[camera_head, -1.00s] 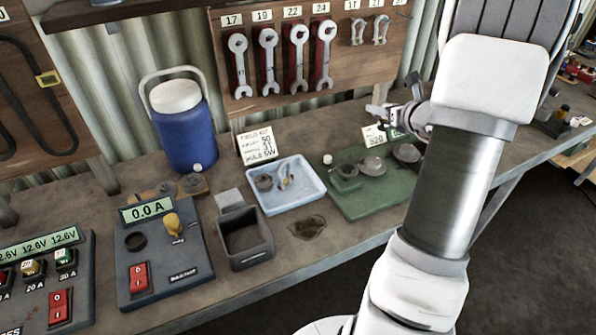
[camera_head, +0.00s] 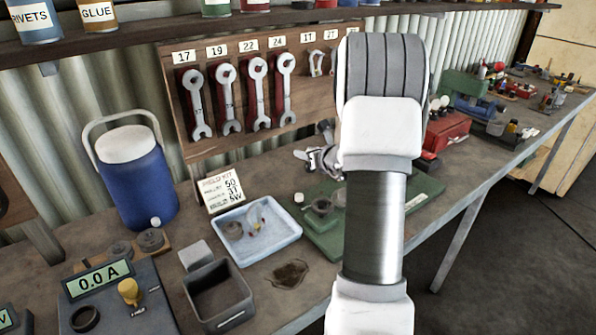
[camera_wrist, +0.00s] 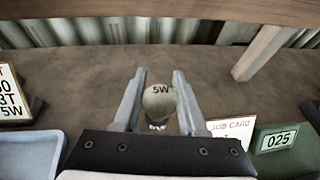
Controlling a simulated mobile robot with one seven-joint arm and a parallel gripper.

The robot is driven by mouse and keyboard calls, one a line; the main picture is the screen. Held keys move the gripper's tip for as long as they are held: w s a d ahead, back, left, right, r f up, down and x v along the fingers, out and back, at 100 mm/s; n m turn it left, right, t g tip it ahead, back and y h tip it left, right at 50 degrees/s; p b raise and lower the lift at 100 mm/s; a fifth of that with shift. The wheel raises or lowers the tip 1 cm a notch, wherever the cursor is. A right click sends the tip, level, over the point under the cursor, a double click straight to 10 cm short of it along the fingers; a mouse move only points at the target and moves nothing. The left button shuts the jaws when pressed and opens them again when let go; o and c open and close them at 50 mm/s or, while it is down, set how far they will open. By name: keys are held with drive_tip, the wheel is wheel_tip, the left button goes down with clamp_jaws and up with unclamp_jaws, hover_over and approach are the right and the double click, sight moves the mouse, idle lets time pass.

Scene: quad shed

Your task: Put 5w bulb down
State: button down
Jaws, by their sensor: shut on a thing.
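The 5W bulb (camera_wrist: 158,101), a pale round bulb marked 5W, is between the two fingers of my gripper (camera_wrist: 159,82) in the wrist view. The fingers are shut on it, with bare bench behind it. In the head view my gripper (camera_head: 322,158) shows just left of my arm, above the back of the bench; the bulb cannot be made out there. A light blue tray (camera_head: 285,240) holds a grey round part and small coloured pieces. Its edge shows at lower left in the wrist view (camera_wrist: 28,150). A field kit card (camera_head: 220,189) listing 5W stands behind the tray.
A green board (camera_head: 325,243) with round grey parts lies right of the tray, partly behind my arm. A dark open bin (camera_head: 228,315) stands in front of the tray. A blue jug (camera_head: 136,185) stands at left. In the wrist view, bare bench (camera_wrist: 85,85) lies beyond my gripper.

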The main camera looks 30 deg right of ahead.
drive_tip(key=shift+w+a+f, duration=0.3)
drive_tip(key=shift+w+f, duration=0.1)
drive_tip(key=shift+w, duration=0.15)
drive_tip(key=shift+w+a+f, duration=0.25)
drive_tip(key=shift+w+f, duration=0.1)
drive_tip(key=shift+w, duration=0.2)
drive_tip(key=shift+f, duration=1.9)
drive_tip(key=shift+b, duration=0.3)
drive_tip(key=shift+f, duration=0.2)
drive_tip(key=shift+c, duration=2.3)
unclamp_jaws()
